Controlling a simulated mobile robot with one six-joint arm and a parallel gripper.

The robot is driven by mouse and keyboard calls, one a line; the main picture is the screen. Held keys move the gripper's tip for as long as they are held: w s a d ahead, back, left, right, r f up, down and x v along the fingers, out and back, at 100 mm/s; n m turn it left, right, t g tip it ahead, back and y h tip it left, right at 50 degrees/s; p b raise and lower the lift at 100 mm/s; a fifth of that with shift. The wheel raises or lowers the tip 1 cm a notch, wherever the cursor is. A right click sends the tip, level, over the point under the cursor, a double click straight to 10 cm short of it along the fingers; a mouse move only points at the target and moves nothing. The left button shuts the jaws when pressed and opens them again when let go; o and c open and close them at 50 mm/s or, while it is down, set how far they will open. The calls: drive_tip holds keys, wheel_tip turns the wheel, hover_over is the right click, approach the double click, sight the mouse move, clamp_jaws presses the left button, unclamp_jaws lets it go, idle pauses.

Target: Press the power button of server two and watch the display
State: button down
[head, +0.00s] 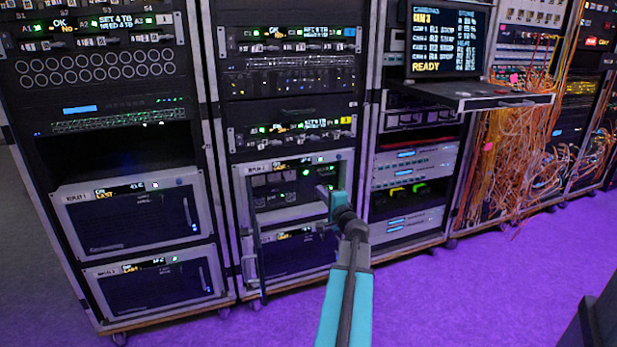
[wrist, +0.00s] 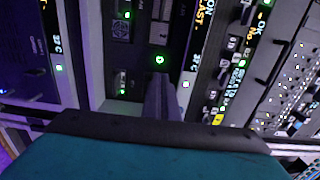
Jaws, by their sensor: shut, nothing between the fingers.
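A grey-framed server (head: 242,185) sits low in the middle rack, its front door (head: 260,262) swung open. Its label is too small to read surely. A dark display strip (head: 282,167) with small text runs along its top. In the wrist view the display (wrist: 205,22) appears turned on its side, with parts of words and "33 C" readable. A round green-lit button (wrist: 159,59) shows beside the display. My gripper (head: 322,190) is shut and empty in front of the open bay. Its fingertips (wrist: 160,80) appear just below the lit button; I cannot tell whether they touch it.
Another server (head: 295,255) sits directly below. The left rack holds two similar closed servers (head: 130,215) (head: 155,282). A pull-out console shelf (head: 490,98) juts out at the right, with orange cables (head: 515,150) hanging beyond. The purple-lit floor (head: 440,290) in front is clear.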

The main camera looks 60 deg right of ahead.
drive_tip(key=shift+d, duration=0.1)
drive_tip(key=b, duration=0.3)
approach(306, 172)
drive_tip(key=shift+x, duration=3.25)
